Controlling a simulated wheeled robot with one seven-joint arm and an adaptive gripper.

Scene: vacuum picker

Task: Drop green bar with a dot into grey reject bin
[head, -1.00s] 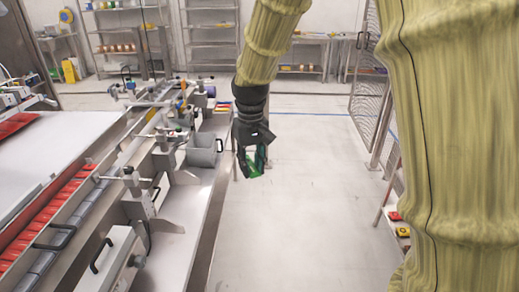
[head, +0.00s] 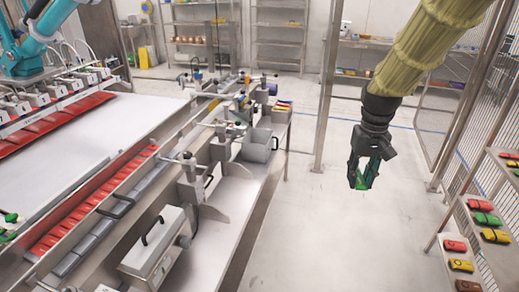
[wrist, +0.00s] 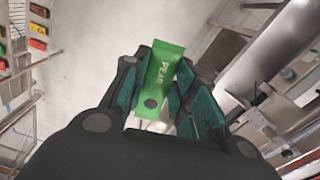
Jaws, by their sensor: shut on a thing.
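My gripper (head: 364,172) is shut on a green bar (wrist: 161,78) and holds it in the air above the open floor. In the wrist view the bar reads "PEAR" and has a dark round dot near its lower end. In the head view only a little of the bar shows below the fingers. The grey bin (head: 257,146) stands at the near edge of the machine's far end, left of my gripper and apart from it. I cannot see to the bottom of the bin.
The machine (head: 205,215) with clamps, handles and rows of red and grey packs fills the left side. A teal robot arm (head: 38,40) is at the upper left. A rack (head: 468,235) with coloured bars stands at right beside a mesh fence. The floor between is clear.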

